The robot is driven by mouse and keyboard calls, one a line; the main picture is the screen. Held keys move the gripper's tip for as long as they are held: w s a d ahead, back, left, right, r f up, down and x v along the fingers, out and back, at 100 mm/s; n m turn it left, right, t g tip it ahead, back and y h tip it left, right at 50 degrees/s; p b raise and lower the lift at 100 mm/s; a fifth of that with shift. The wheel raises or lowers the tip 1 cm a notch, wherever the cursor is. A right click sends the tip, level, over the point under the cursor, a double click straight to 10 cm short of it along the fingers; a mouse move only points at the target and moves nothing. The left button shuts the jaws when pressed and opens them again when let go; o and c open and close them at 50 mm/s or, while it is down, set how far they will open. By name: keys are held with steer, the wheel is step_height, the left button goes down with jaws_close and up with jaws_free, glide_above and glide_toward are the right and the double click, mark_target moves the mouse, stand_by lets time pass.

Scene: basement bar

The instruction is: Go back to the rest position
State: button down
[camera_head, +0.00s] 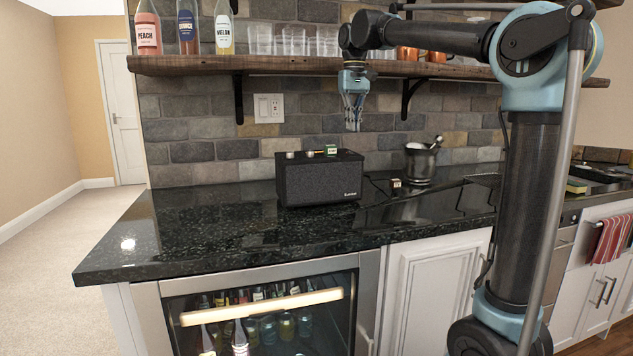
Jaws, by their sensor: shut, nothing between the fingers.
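My gripper (353,112) points downward in mid-air in front of the brick wall, just below the level of the lower shelf. Its fingers are together and hold nothing. It hangs above and a little to the right of a black speaker box (320,181) on the counter, clear of it. My arm reaches in from the right, and its upper links cross in front of the shelf.
A black stone counter (240,232) is largely bare at the left and front. A dark ice bucket (420,163) stands right of the speaker. The wooden shelf (190,66) carries bottles and glasses. A glass-door drinks fridge (262,318) sits below the counter.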

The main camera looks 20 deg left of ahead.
steer(key=s+d+f+m, duration=0.1)
steer(key=s+d+f, duration=0.2)
steer(key=d+f, duration=0.2)
steer(key=s+d+f+m, duration=0.1)
steer(key=s+d+f, duration=0.2)
steer(key=d, duration=0.7)
steer(key=s+d+f+m+t, duration=0.1)
steer(key=s+d+f, duration=0.3)
steer(key=d+f, duration=0.4)
steer(key=shift+s, duration=0.1)
steer(key=s+d+f+m, duration=0.1)
steer(key=s+d+f, duration=0.2)
steer(key=s+f, duration=0.2)
steer(key=s+d+f+m, duration=0.1)
steer(key=s+d+f, duration=0.3)
steer(key=f, duration=0.7)
steer(key=s+d+f+m+t, duration=0.1)
steer(key=s+d+f, duration=0.3)
steer(key=s+f, duration=0.2)
step_height(320, 180, down, 3)
steer(key=shift+s+d+r, duration=0.2)
steer(key=shift+s+d, duration=0.05)
steer(key=shift+s, duration=0.15)
steer(key=shift+w+f, duration=0.2)
steer(key=shift+w, duration=0.2)
